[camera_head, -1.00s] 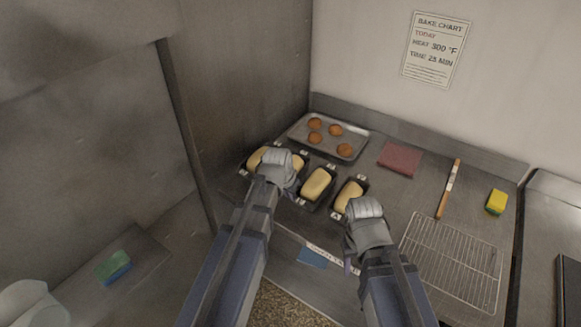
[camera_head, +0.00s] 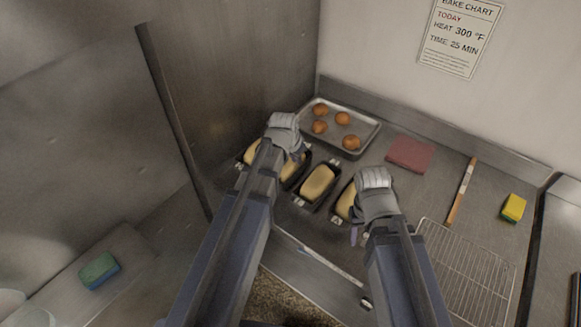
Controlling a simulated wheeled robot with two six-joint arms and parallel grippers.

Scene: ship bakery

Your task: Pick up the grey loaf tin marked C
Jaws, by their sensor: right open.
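Several dark loaf tins with pale dough stand in a row on the steel counter. The leftmost tin (camera_head: 241,163) and the one beside it (camera_head: 301,172) are partly covered by my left arm and gripper. A middle tin (camera_head: 327,196) is in full view, and the right tin (camera_head: 337,208) is partly behind my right gripper. Their small white tags are too small to read surely, so I cannot tell which is C. My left gripper (camera_head: 288,136) is over the left tins, its fingers unclear. My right gripper (camera_head: 374,186) is open beside the right tin.
A tray (camera_head: 371,132) with several brown buns stands behind the tins. A red folded cloth (camera_head: 410,153), a wooden-handled tool (camera_head: 462,190), a yellow sponge (camera_head: 514,207) and a wire rack (camera_head: 466,272) lie to the right. A green-blue sponge (camera_head: 99,270) lies at lower left.

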